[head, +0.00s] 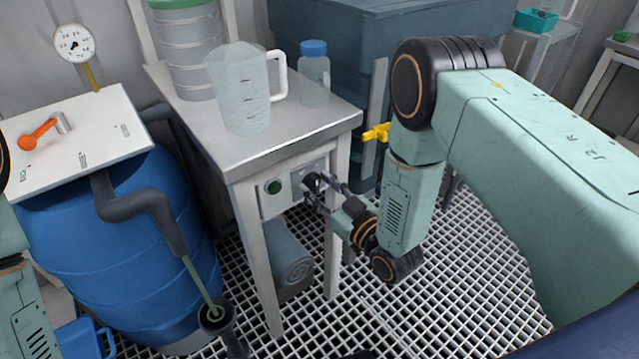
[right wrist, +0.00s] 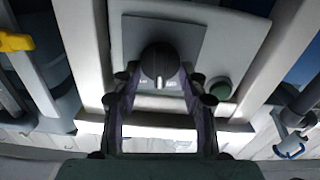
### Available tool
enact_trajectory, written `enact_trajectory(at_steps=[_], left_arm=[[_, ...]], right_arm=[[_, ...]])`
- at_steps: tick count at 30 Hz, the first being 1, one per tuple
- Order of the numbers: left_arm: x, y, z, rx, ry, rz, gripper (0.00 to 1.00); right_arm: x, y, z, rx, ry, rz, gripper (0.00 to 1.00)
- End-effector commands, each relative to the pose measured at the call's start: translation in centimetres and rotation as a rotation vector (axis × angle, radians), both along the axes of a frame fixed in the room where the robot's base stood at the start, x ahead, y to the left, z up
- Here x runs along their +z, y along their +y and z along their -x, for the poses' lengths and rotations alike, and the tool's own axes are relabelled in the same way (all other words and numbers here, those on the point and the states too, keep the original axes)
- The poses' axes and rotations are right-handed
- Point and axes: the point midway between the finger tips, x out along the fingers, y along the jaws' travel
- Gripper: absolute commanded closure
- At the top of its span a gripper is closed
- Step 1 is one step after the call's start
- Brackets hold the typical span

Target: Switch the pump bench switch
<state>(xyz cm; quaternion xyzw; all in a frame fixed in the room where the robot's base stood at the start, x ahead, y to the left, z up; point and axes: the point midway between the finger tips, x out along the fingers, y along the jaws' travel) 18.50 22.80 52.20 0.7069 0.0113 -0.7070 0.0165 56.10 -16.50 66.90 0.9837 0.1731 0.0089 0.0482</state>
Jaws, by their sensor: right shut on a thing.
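The pump bench switch is a black rotary knob (right wrist: 160,62) on a grey plate (right wrist: 190,36), fixed to a pale panel on the front of the bench. In the right wrist view its white mark points toward the bottom of the picture, between two labels too small to read. The knob also shows in the head view (head: 311,181). My right gripper (head: 318,190) is at the knob, with its fingers (right wrist: 160,85) on either side and shut on it. A green round button (head: 274,187) sits beside the plate. My left gripper is out of the head view.
The pump bench (head: 290,137) carries a clear jug (head: 240,95), a blue-capped bottle (head: 314,85) and a green-lidded container (head: 187,60). A blue barrel (head: 130,255) stands left. A yellow valve handle (head: 376,132) is near my right arm. Grating covers the floor.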

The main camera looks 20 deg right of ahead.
Motion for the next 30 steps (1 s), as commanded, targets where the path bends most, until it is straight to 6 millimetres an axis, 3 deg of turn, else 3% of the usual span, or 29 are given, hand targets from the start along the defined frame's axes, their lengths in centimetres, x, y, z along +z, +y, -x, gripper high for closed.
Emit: enact_trajectory(at_steps=[15,30], left_arm=[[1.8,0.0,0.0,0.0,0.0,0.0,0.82],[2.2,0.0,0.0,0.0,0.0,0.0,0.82]], right_arm=[[-0.1,-0.3,0.0,-0.001,0.157,-0.417,0.89],[-0.2,-0.4,0.0,-0.001,0.22,-0.59,0.89]])
